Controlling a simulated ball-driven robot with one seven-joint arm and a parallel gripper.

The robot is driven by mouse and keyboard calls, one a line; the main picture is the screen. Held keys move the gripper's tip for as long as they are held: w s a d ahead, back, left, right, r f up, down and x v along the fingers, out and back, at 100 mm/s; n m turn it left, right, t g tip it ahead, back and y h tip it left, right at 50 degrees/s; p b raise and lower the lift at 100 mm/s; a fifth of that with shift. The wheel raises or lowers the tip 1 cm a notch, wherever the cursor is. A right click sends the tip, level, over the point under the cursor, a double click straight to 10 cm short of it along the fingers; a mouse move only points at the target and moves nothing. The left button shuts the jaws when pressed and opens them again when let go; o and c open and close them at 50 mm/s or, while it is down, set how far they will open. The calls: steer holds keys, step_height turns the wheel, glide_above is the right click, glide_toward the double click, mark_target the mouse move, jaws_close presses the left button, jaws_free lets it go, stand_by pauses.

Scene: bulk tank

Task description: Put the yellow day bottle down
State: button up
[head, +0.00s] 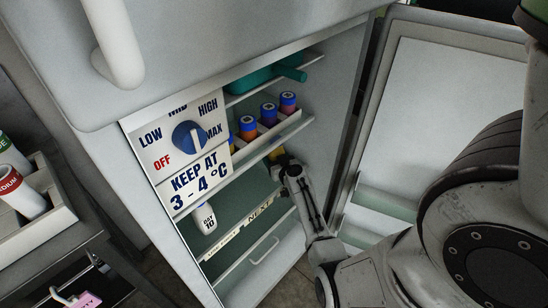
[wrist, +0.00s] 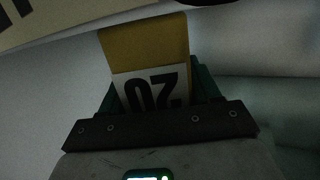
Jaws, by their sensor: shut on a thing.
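The yellow day bottle (wrist: 145,45) shows in the wrist view as a yellow block with a white label. Its large dark figures look upside down. My gripper (wrist: 155,85) is shut on it, with dark green fingers on either side. In the head view my gripper (head: 283,162) reaches inside the open fridge, below the shelf of coloured bottles, and a small yellow patch of the bottle (head: 277,154) shows at its tip. The lower shelf (head: 232,238) has a strip marked NEXT. I cannot tell whether the bottle touches a shelf.
A white bottle marked DAY 10 (head: 205,219) stands at the left of the lower shelf. Several blue-capped bottles (head: 268,114) stand in a rack above. The dial panel (head: 185,150) covers the front left, and the open door (head: 440,120) is at right.

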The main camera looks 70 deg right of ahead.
steer(key=shift+f, duration=0.15)
steer(key=o, duration=1.3)
steer(key=shift+c, duration=0.2)
